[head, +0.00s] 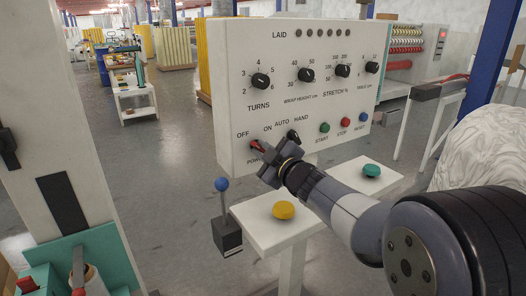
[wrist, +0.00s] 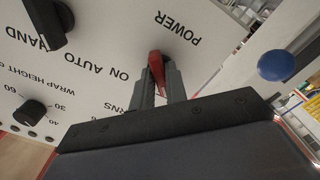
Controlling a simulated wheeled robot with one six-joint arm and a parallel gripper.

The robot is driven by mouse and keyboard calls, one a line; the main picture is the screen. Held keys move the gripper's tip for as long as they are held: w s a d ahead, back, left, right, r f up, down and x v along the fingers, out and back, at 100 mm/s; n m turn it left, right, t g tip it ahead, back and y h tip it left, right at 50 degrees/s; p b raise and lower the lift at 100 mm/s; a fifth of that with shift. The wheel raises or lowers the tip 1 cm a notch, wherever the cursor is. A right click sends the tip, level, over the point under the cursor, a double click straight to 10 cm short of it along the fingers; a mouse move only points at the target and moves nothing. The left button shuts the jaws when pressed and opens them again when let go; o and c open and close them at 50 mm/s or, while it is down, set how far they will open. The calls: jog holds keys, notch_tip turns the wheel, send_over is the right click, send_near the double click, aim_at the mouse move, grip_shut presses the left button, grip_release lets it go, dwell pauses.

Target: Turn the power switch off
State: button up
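The power switch (head: 255,144) has a red lever low on the left of the white control panel, between the OFF and ON labels and above POWER. In the wrist view the red lever (wrist: 157,72) stands out from the panel beside the upside-down POWER and ON labels. My gripper (head: 264,152) is at the switch, and its two grey fingers (wrist: 161,88) lie on either side of the lever. The gap is narrow and filled by the lever, so the gripper looks shut on it. The OFF label is hidden in the wrist view. I cannot tell exactly which way the lever points.
The AUTO/HAND knob (head: 294,136) is just right of my gripper. Start, stop and reset buttons (head: 343,125) are farther right. Below are a yellow button (head: 283,210), a teal button (head: 371,170) and a blue-ball joystick (head: 222,185). Open floor lies left of the panel.

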jog(key=o, duration=0.4)
jog(key=v, duration=1.1)
jog(key=shift+w, duration=0.1)
jog(key=x, duration=1)
jog(key=shift+w+a, duration=0.3)
